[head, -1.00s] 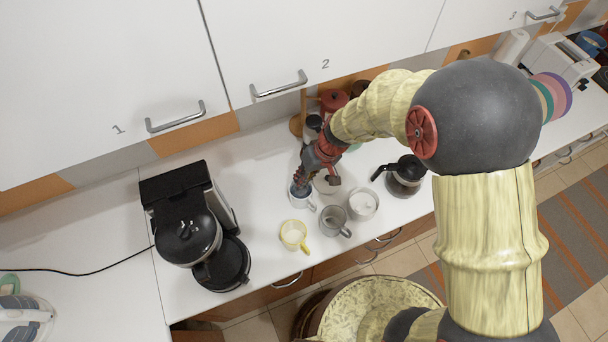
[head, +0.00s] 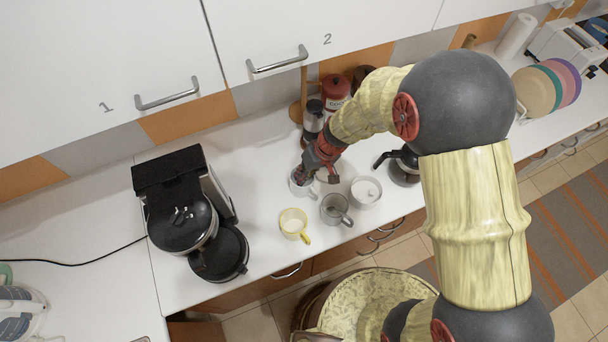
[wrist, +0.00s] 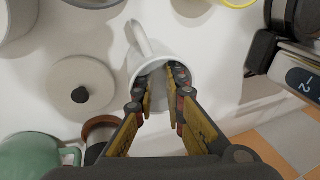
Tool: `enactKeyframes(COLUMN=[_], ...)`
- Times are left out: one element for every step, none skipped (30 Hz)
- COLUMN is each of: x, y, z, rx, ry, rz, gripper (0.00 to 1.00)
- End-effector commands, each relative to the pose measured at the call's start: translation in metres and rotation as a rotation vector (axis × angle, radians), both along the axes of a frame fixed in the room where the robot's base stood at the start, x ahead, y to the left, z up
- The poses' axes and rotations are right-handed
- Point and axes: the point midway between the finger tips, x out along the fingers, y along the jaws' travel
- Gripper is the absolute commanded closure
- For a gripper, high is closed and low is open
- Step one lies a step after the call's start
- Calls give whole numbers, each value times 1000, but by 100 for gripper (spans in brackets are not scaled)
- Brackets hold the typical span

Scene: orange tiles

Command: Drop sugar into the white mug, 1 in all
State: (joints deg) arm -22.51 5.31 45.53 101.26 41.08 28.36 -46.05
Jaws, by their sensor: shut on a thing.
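The white mug (head: 300,187) stands on the counter under my gripper (head: 309,174). In the wrist view the white mug (wrist: 152,52) shows its open mouth, with its handle pointing up the picture. My gripper (wrist: 162,92) has its fingertips at the mug's mouth, shut on a small, pale thing that I take to be sugar. The sugar is hard to make out against the white mug and is mostly hidden by the fingers. A white lidded pot (head: 366,191) stands right of the mug; its round knob shows in the wrist view (wrist: 80,95).
A yellow mug (head: 293,225) and a grey mug (head: 335,209) stand close in front. A black coffee maker (head: 185,220) is at left, a glass coffee pot (head: 404,168) at right. A dark flask (head: 313,117) and red canister (head: 335,88) stand behind.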

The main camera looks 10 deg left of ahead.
Motion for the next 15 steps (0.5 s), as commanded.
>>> enactKeyframes(x=[-1, -1, -1, -1, -1, -1, -1, -1, -1, -1, -1, -1, -1, -1, -1], y=[0, 0, 0, 0, 0, 0, 0, 0, 0, 0, 0, 0, 0, 0, 0], z=[-1, -1, -1, -1, -1, -1, -1, -1, -1, -1, -1, -1, -1, -1, -1], rx=[-1, -1, -1, -1, -1, -1, -1, -1, -1, -1, -1, -1, -1, -1, -1], ry=[1, 1, 1, 1, 1, 1, 1, 1, 1, 1, 1, 1, 1, 1, 2], rz=[0, 0, 0, 0, 0, -1, -1, -1, 0, -1, -1, -1, -1, -1, 0], gripper=[95, 95, 95, 95, 95, 95, 95, 87, 85, 83, 81, 79, 77, 76, 73])
